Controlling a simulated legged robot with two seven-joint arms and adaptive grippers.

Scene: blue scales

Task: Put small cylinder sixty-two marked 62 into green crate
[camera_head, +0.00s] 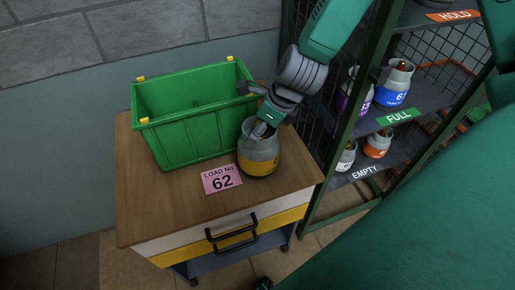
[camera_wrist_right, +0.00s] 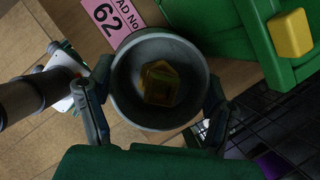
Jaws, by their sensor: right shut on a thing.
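A small grey cylinder (camera_head: 258,160) with a yellow band stands upright on the wooden cart top, close beside the green crate's right side. Its number is not readable. My right gripper (camera_head: 266,120) comes down from above and is shut on its upper collar. In the right wrist view, the fingers (camera_wrist_right: 155,112) sit on either side of the round grey collar (camera_wrist_right: 128,95), with a yellowish valve inside. The green crate (camera_head: 190,138) stands on the back of the cart, its visible inside empty; part shows in the wrist view (camera_wrist_right: 215,28). My left gripper is not in view.
A pink card reading "LOAD No 62" (camera_head: 221,179) lies on the cart top (camera_head: 165,207), in front of the crate. A mesh rack (camera_head: 333,150) with several cylinders on shelves marked FULL and EMPTY stands at right. The cart's front left is clear.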

